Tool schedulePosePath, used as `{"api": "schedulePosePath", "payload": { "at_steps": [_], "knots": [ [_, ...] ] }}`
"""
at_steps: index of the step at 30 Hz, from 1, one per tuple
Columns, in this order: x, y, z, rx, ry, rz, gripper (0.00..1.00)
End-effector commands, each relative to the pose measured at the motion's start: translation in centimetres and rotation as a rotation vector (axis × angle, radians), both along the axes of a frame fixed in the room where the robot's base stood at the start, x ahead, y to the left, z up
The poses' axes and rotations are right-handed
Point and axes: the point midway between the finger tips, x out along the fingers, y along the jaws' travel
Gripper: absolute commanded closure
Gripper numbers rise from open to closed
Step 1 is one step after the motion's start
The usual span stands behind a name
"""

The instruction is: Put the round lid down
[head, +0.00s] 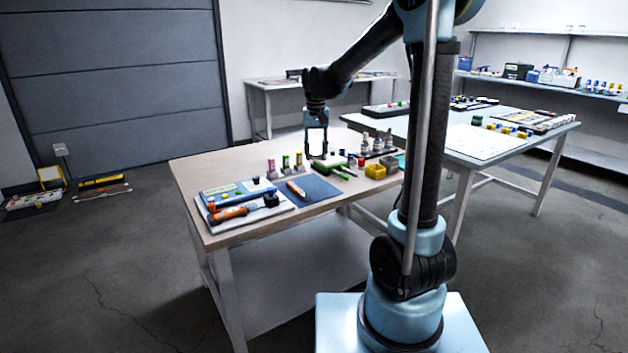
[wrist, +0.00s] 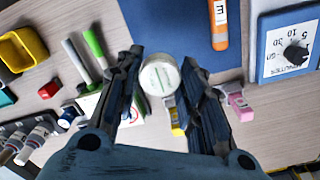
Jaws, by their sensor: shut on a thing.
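The round lid (wrist: 160,75) is a pale disc with a whitish top in the wrist view. It sits between the fingertips of my gripper (wrist: 162,78), which is shut on it. In the head view my gripper (head: 316,155) hangs over the far part of the wooden table (head: 215,170), behind the blue mat (head: 318,190). The height of the lid above the table is hard to tell.
Small vials, including a pink one (wrist: 238,103) and a yellow one (wrist: 178,118), stand close to the right finger. Green and white pens (wrist: 93,45) lie left. A yellow bin (wrist: 22,48) is at the far left.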

Motion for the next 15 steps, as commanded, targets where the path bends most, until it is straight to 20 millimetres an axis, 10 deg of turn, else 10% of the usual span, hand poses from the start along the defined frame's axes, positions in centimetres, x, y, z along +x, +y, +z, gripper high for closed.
{"api": "schedulePosePath", "payload": {
  "at_steps": [15],
  "knots": [
    [-0.2, 0.6, -6.0, 0.000, 0.000, 0.009, 0.77]
  ]
}}
